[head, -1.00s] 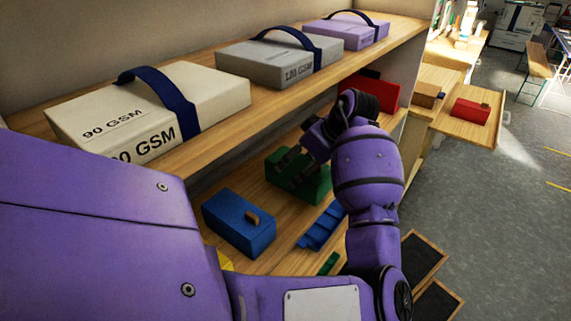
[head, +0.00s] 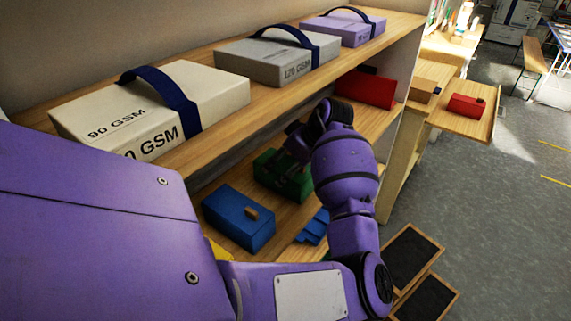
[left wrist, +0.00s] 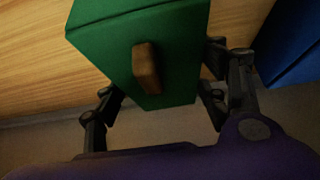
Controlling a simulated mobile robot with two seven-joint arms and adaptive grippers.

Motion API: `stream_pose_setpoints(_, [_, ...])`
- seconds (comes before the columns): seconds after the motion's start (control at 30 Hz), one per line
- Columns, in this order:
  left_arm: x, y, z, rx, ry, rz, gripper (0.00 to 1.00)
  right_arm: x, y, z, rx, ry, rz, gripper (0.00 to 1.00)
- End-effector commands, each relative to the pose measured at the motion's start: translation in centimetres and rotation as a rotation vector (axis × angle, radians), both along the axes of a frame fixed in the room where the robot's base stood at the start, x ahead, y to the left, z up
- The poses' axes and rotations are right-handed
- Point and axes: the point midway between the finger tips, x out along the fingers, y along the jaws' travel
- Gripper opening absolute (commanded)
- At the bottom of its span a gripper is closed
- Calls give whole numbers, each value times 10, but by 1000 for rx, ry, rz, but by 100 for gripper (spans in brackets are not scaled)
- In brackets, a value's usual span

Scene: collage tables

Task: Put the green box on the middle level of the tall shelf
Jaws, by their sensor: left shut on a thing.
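The green box (head: 268,170) is at the middle level of the tall shelf (head: 225,118), behind the blue box in the head view. My left gripper (head: 292,168) is shut on it, with the hand on the open front side. In the left wrist view the green box (left wrist: 185,55), with a brown handle, sits between the two fingers (left wrist: 160,88). Whether its underside rests fully on the board is hard to tell. My arm hides part of the box in the head view. My right gripper is out of view.
A blue box (head: 238,218) stands near the green box, and a red box (head: 366,88) is farther along the level. White (head: 150,105), grey (head: 278,60) and purple (head: 342,30) paper packs fill the top board. Blue steps (head: 313,228) lie near my forearm.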

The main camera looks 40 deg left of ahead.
Motion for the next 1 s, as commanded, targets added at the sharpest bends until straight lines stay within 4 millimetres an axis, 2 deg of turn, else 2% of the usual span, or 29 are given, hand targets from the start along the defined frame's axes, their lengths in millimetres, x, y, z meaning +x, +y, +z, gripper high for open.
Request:
stream_pose_setpoints(0.03, [0, 0, -1, 0, 1, -1, 70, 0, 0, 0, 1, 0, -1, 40])
stream_pose_setpoints(0.17, [0, 0, 0, 0, 0, 0, 85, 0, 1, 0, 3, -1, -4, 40])
stream_pose_setpoints(0.57, [0, 0, 5, 0, -1, 0, 85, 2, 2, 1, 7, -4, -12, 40])
stream_pose_setpoints(0.73, [2, -14, 25, 0, -2, 0, 85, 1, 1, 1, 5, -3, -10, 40])
stream_pose_setpoints(1.0, [6, -46, 74, 0, -2, -1, 85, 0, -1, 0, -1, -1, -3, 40])
